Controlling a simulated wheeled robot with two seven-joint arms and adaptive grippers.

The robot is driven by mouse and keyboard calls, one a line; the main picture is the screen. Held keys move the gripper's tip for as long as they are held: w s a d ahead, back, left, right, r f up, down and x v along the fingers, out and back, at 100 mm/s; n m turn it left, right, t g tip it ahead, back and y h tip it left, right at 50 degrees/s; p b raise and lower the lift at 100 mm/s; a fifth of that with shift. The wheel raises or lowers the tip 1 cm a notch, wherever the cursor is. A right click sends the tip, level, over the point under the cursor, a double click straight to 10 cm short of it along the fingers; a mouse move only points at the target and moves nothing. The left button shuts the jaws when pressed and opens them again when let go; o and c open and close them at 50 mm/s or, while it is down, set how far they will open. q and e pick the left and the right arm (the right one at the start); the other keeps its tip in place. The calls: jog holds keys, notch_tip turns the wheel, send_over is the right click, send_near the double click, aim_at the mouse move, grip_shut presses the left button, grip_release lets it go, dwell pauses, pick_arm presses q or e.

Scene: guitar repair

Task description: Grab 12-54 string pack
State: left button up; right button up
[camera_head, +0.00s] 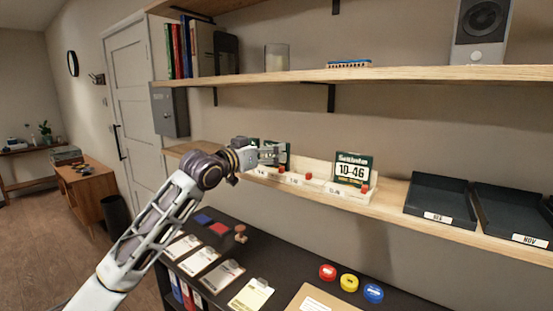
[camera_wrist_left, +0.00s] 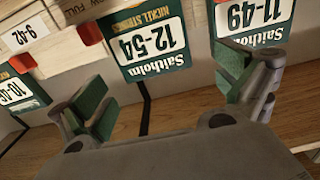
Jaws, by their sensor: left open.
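The 12-54 string pack (camera_wrist_left: 148,40), dark green with a white label, shows upside down at the top middle of the left wrist view. It stands upright in a pale holder on the middle shelf. My left gripper (camera_wrist_left: 168,98) is open and empty. Its two fingers are spread in front of the pack, apart from it. In the head view my left gripper (camera_head: 272,153) is at the shelf and partly hides green packs behind it. An 11-49 pack (camera_wrist_left: 250,18) and a 10-46 pack (camera_wrist_left: 12,90) flank the 12-54 pack. My right gripper is not in view.
The 10-46 pack (camera_head: 352,168) stands farther right on the shelf (camera_head: 390,196). Red blocks (camera_head: 308,176) sit along the holder. Black trays (camera_head: 437,196) stand at the right. An upper shelf (camera_head: 400,74) runs overhead. Clipboards and coloured round tins (camera_head: 349,282) lie on the dark counter below.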

aim_at(277, 142)
pick_arm(q)
jog(key=shift+w+d, duration=0.1)
jog(key=shift+w+d+r+p, duration=0.3)
jog(key=shift+w+d+p, duration=0.05)
jog(key=shift+w+d, duration=0.3)
jog(key=shift+p+x, duration=0.3)
jog(key=shift+x, duration=0.8)
jog(key=shift+w+d, duration=0.25)
jog(key=shift+d, duration=0.05)
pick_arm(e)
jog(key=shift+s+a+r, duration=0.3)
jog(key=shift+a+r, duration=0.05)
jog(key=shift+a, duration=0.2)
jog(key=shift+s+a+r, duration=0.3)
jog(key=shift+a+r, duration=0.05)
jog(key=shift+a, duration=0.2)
